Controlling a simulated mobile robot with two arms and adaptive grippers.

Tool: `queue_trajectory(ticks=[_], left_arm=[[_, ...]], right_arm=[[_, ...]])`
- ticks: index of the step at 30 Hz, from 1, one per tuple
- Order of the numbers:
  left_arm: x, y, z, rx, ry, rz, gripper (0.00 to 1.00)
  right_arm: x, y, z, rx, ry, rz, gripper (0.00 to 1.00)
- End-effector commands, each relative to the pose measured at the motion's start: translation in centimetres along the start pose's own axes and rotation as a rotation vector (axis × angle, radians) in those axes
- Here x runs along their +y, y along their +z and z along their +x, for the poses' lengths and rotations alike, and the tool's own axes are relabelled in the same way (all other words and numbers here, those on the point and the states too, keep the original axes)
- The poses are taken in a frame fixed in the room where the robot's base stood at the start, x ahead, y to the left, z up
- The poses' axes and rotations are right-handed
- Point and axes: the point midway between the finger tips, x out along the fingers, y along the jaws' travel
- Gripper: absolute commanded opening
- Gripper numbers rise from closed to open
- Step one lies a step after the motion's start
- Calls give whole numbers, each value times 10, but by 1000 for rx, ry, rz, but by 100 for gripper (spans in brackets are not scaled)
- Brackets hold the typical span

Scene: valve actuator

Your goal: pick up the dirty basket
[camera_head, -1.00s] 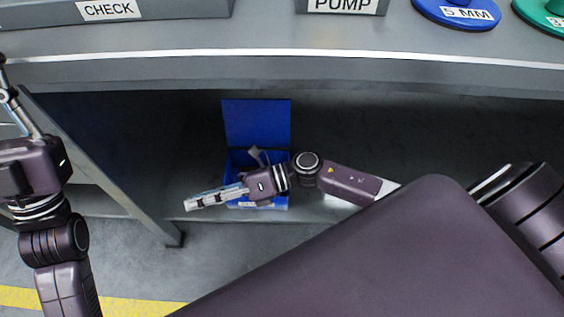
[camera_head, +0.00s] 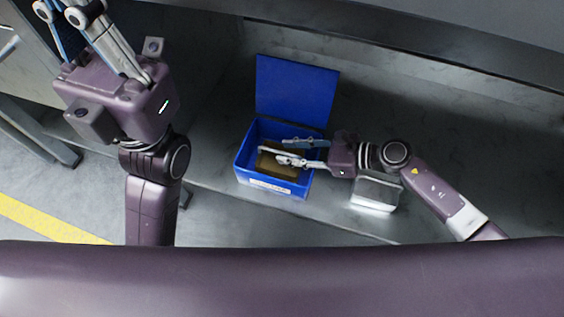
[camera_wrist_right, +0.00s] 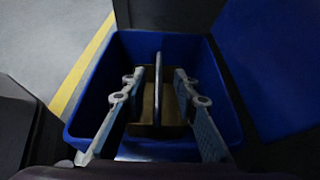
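A brown basket (camera_head: 268,164) sits inside an open blue bin (camera_head: 243,178) on the lower shelf. In the right wrist view the basket (camera_wrist_right: 173,112) has a thin upright handle (camera_wrist_right: 158,75) across its middle. My right gripper (camera_head: 279,152) is open over the basket, partly hiding it. In the right wrist view its fingers (camera_wrist_right: 157,90) stand on either side of the handle, with gaps between. My left gripper (camera_head: 85,18) is at the upper left, away from the bin. Its fingertips are cut off by the frame edge.
The bin's blue lid (camera_head: 296,92) stands raised behind it. A pale metallic block (camera_head: 374,194) is to the right, below my right arm. The grey worktop edge (camera_head: 420,55) runs above the shelf (camera_head: 450,125). Floor with a yellow stripe (camera_head: 45,220) lies at the left.

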Motion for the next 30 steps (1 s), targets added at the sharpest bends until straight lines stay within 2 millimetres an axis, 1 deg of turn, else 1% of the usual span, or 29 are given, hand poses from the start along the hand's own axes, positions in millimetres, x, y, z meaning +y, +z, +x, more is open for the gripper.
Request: queue_trajectory(ticks=[1,3,6,9,14,17,22,30], left_arm=[[1,-2,-2,15,5,2,0],[1,-3,1,25,9,3,0],[2,-3,4,34,13,5,0],[2,-4,5,36,15,5,0],[2,-3,6,35,15,5,0],[2,-3,6,35,15,5,0],[2,-4,6,35,15,5,0],[2,-4,6,36,15,5,0]], right_arm=[[2,-3,11,-4,2,-2,28],[2,-1,21,-4,1,-2,28],[2,-1,30,-1,2,0,28],[2,0,33,-1,1,1,28],[2,0,32,0,1,1,28],[2,0,32,0,1,1,19],[2,0,32,0,1,1,0],[3,0,32,0,2,1,0]])
